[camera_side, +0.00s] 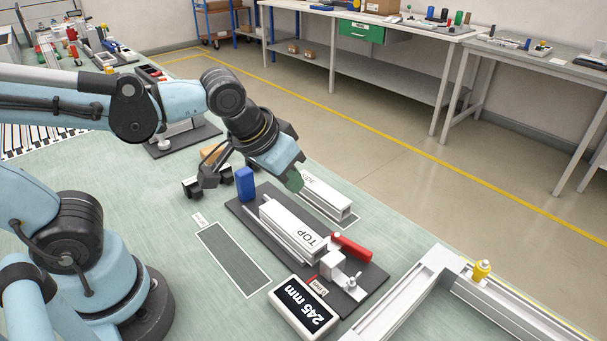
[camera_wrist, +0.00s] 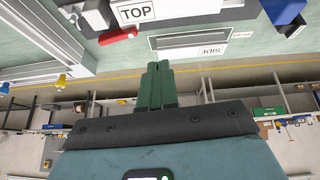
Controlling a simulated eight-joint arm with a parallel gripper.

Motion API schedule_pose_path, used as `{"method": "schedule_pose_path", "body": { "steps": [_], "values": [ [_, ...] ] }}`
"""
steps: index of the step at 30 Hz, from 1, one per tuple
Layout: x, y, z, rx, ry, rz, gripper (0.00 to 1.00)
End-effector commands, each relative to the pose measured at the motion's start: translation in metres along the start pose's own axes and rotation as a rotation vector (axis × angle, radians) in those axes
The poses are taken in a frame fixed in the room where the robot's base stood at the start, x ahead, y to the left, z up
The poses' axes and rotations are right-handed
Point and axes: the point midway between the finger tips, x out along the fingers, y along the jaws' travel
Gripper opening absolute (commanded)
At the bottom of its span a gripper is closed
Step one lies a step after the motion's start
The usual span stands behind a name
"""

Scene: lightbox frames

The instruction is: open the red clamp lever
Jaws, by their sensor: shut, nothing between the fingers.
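The red clamp lever (camera_side: 353,248) lies low across the right end of a dark base plate (camera_side: 375,277), beside the pale clamp block (camera_side: 333,262). The red lever also shows at the upper left of the wrist view (camera_wrist: 118,35). My gripper (camera_side: 293,180) has green fingers and hangs over the far side of the plate, apart from the lever and up and left of it in the side view. In the wrist view the fingers (camera_wrist: 157,82) are pressed together and empty. A white bar marked TOP (camera_side: 285,222) lies on the plate by the clamp.
A white bar marked SIDE (camera_side: 328,196) lies behind the plate. A blue block (camera_side: 245,183) stands at the plate's left end. A display reading 245 mm (camera_side: 303,312) sits in front. A metal rail frame (camera_side: 405,290) with a yellow knob (camera_side: 481,270) lies to the right.

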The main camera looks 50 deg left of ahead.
Motion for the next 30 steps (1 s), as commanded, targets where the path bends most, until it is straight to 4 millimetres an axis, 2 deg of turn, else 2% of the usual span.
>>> {"method": "schedule_pose_path", "body": {
  "steps": [1, 9, 15, 20, 30],
  "values": [
    [0.002, 0.016, -0.003, 0.001, -0.020, 0.001, 0.00],
    [0.013, 0.086, -0.001, -0.056, -0.097, -0.051, 0.00],
    [0.019, 0.119, 0.006, -0.091, -0.110, -0.088, 0.00],
    [0.020, 0.128, 0.009, -0.104, -0.111, -0.101, 0.00],
    [0.020, 0.129, 0.009, -0.106, -0.111, -0.102, 0.00]
  ]
}}
